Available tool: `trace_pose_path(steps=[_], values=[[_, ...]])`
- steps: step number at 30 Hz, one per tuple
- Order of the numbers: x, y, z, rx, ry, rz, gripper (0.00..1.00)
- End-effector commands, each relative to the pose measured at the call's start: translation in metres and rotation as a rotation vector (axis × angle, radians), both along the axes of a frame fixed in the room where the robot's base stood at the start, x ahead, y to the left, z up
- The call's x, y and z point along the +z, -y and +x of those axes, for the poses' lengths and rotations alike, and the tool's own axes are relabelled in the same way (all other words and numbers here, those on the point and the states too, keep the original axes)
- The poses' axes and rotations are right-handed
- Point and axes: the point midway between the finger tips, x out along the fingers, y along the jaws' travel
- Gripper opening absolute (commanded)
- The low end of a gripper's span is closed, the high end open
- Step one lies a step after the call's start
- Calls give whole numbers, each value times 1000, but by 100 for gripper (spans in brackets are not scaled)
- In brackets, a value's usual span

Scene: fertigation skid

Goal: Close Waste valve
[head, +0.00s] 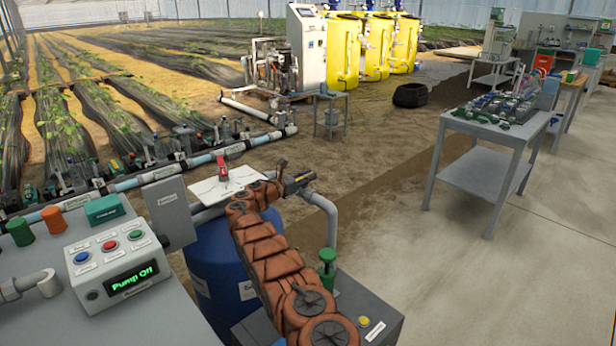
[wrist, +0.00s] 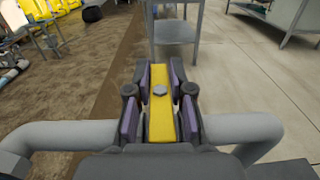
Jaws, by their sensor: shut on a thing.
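My gripper (head: 299,182) is at the grey pipe (head: 331,215) that bends down beside the blue barrel. In the wrist view my gripper (wrist: 160,76) is shut around a yellow lever handle (wrist: 160,121) with a grey bolt on top. A dark finger with a purple pad lies along each side of the handle. The handle stands crosswise to the grey pipe (wrist: 240,129). No label on this valve is readable, so I cannot tell from it whether it is the Waste valve. The valve body is hidden below the gripper.
A red-handled valve (head: 222,167) rises near a white plate left of my arm. The blue barrel (head: 213,262) stands below. A control box (head: 111,263) reads "Pump Off". A green-knobbed fitting (head: 327,268) stands right of my arm.

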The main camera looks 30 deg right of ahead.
Motion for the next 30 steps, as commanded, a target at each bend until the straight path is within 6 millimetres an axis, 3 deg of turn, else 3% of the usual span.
trace_pose_path(steps=[7, 20, 30], values=[[1, -1, 1, 2, 1, 0, 44], [0, -3, 0, 0, -1, 1, 44], [2, -33, -2, 4, 0, 0, 44]])
